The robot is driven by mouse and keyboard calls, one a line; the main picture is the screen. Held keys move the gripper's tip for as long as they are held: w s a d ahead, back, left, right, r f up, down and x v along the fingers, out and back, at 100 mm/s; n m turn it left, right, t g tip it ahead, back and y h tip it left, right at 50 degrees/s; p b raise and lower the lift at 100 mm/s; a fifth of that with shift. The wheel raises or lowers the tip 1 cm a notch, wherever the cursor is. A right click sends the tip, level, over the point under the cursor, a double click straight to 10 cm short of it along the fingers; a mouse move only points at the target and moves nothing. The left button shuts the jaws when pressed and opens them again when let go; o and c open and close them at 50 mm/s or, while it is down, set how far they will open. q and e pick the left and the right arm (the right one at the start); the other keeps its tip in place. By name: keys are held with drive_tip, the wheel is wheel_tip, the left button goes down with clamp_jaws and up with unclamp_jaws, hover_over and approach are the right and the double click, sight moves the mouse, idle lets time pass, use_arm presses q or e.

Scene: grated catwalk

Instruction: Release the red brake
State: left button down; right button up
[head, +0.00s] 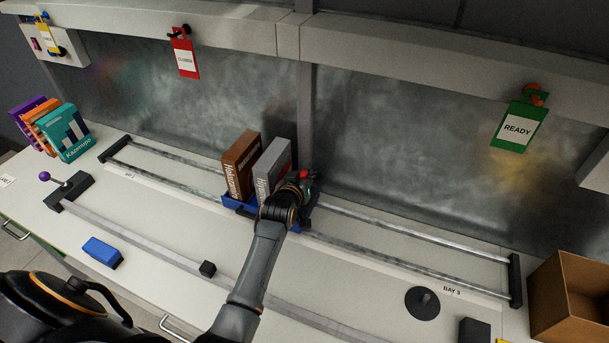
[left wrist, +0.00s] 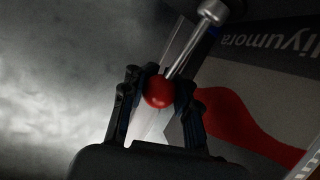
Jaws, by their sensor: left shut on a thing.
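The red brake shows in the left wrist view as a round red knob (left wrist: 158,91) on a shiny metal rod. In the head view its red knob (head: 304,174) is a small spot beside the grey box, partly hidden by my gripper. My left gripper (head: 303,181) is at the right end of the blue carriage (head: 236,204). In the left wrist view its two dark fingers (left wrist: 157,98) stand on both sides of the knob, shut on it. My right gripper is not in view.
The carriage sits on two metal rails (head: 400,231) and holds a brown box (head: 240,165) and a grey box (head: 272,168). A cardboard box (head: 570,295) stands right.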

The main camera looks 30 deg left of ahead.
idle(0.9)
use_arm(q)
drive_tip(key=c, duration=1)
unclamp_jaws()
drive_tip(key=shift+w, duration=0.1)
drive_tip(key=v, duration=1.2)
drive_tip(key=shift+c, duration=0.4)
